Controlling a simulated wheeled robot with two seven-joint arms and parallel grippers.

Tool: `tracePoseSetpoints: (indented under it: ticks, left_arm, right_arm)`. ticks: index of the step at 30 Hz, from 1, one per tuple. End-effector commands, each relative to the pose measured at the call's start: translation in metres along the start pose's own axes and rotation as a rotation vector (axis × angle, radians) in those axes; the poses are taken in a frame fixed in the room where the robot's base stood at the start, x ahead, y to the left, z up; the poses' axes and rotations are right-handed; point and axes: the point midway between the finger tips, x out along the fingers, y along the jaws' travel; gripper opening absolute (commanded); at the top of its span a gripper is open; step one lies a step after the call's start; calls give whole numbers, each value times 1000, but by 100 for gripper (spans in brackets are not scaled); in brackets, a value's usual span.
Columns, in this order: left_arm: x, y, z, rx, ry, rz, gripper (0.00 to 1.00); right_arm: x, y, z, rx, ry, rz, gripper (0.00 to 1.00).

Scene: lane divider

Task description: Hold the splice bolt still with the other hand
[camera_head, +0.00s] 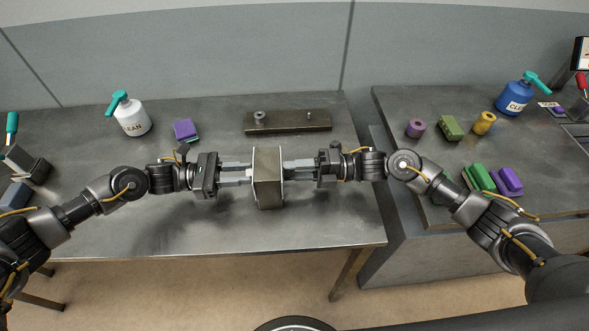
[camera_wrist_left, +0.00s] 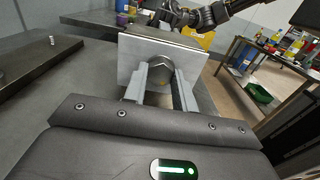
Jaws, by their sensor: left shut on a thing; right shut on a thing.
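An olive-grey block (camera_head: 268,192) with pale side plates is between my two grippers in the head view, above the table. In the left wrist view its pale plate (camera_wrist_left: 135,58) faces me, with the splice bolt's hex head (camera_wrist_left: 160,68) standing out from it. My left gripper (camera_head: 249,174) is shut on this bolt head, one finger on each side; its fingers also show in the left wrist view (camera_wrist_left: 160,85). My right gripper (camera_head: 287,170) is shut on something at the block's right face. That thing is too small and too hidden by the fingers to make out.
A dark flat bar (camera_head: 290,124) with a ring and a small stud lies behind the block. A white bottle (camera_head: 132,119) and a purple block (camera_head: 185,129) stand at back left. The right table holds a blue bottle (camera_head: 513,97) and several coloured parts.

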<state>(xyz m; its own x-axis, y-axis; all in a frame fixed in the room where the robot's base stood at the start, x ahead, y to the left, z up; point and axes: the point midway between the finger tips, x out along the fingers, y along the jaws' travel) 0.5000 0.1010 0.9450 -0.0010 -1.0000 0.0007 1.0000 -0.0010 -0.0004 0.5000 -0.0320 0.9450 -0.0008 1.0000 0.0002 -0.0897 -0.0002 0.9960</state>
Motion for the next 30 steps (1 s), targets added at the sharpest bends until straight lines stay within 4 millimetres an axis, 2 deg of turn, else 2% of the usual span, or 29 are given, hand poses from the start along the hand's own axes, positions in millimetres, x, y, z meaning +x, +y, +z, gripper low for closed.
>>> tracePoseSetpoints:
  ticks: [9, 26, 27, 30]
  left_arm:
    - [-2, 1, 0, 0, 1, 4, 0]
    - [-3, 1, -1, 0, 2, 5, 0]
    - [-3, 1, 0, 0, 2, 5, 0]
    - [-3, 1, -1, 0, 2, 5, 0]
  right_arm:
    - [-3, -1, 2, 125, -6, -3, 12]
    - [-3, -1, 2, 152, -6, -4, 12]
    - [-3, -1, 2, 152, -7, -4, 38]
    - [-2, -1, 2, 152, -5, -3, 49]
